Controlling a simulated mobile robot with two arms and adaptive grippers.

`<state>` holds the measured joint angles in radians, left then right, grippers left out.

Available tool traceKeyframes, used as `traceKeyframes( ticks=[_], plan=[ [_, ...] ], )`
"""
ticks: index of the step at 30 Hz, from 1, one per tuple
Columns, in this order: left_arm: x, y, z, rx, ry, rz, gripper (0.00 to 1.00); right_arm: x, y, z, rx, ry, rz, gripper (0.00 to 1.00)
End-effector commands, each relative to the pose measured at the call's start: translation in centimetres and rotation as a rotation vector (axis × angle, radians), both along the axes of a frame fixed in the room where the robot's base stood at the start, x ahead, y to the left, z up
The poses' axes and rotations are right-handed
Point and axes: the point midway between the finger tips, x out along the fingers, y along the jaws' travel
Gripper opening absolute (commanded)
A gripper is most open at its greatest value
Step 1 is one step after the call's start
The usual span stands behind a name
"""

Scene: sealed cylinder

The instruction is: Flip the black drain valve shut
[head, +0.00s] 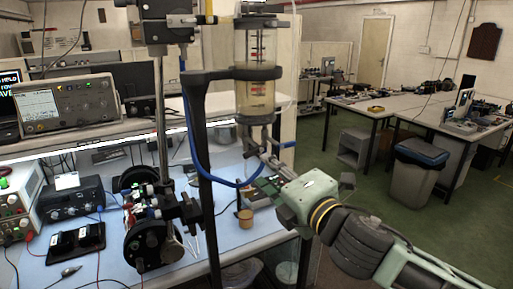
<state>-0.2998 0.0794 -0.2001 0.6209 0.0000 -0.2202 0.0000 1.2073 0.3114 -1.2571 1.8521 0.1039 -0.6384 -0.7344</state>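The sealed clear cylinder (255,60) stands upright in a dark bracket, with pale yellowish liquid in its lower part. Under it hang a narrow outlet and small dark fittings (268,133), where the drain valve sits. The valve handle is small and partly hidden by the gripper, so its position is unclear. My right gripper (264,154) reaches in from the lower right, its fingertips right at these fittings. I cannot tell whether it touches the valve or how far its fingers are apart. My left gripper is not in view.
A blue hose (194,150) loops from the stand below the outlet. A dark upright post (202,170) stands left of the cylinder. A small tan cup (245,218) is on the blue bench mat. Instruments, including an oscilloscope (68,105), fill the left.

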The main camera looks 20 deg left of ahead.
Motion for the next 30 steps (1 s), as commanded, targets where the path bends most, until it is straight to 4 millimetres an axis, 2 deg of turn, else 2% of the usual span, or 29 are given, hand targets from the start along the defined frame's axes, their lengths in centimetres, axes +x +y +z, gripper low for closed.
traceKeyframes(
  ticks=[15, 21, 30],
  plan=[
    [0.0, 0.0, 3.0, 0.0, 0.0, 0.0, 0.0, 4.1, 4.8, 0.1, 0.003, 0.004, -0.001, 0.3],
    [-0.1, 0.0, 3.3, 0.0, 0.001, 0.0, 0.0, 4.8, 5.6, 0.0, 0.003, 0.004, 0.0, 0.3],
    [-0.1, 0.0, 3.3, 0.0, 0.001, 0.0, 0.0, 4.9, 5.7, -0.1, 0.004, 0.002, -0.001, 0.3]
  ],
)
